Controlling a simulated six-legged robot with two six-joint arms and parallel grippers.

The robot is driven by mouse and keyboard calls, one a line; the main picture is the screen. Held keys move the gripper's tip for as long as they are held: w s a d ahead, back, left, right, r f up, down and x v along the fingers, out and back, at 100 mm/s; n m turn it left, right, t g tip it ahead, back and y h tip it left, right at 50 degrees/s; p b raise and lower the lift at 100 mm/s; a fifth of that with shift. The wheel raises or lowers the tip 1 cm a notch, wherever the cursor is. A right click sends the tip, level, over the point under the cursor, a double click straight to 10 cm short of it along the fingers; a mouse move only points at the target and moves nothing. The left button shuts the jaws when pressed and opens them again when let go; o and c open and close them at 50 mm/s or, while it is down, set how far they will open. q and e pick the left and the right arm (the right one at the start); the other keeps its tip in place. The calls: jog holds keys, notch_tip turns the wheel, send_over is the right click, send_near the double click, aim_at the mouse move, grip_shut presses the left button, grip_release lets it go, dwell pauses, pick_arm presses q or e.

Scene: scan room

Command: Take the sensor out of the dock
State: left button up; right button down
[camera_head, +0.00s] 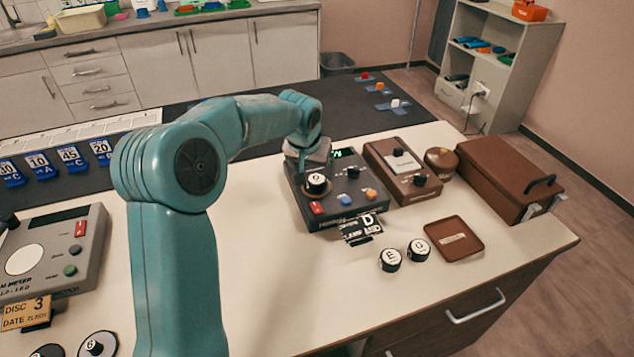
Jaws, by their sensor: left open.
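A dark grey dock unit (300,206) with a small green display stands on the white counter. A black round sensor with a white lettered top (317,181) sits upright in a brown ring at its left side. My left gripper (305,165) is directly behind and above this sensor, at the end of my teal arm. Its fingers are small and partly hidden by the wrist, but the jaws are open. I cannot tell whether they touch the sensor. Two similar sensors, E (390,261) and G (419,251), stand on the counter in front. My right gripper is not visible.
A square brown tray (470,251) lies right of the sensors. A brown box unit (427,188), a round brown pot (441,161) and a large brown case (490,170) stand behind it. A grey meter (85,275) is at left. The counter's front middle is clear.

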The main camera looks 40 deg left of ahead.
aim_at(317, 177)
pick_arm(q)
jog(key=shift+w+a+f, duration=0.1)
jog(key=shift+f, duration=0.3)
jog(key=x, duration=0.4)
jog(key=shift+w+f+p, duration=0.15)
jog(key=shift+w+p, duration=0.2)
jog(key=shift+w, duration=0.05)
jog(key=shift+s, duration=0.2)
jog(key=shift+w, duration=0.2)
jog(key=c, duration=0.9)
jog(key=shift+c, duration=1.4)
jog(key=shift+s, duration=0.15)
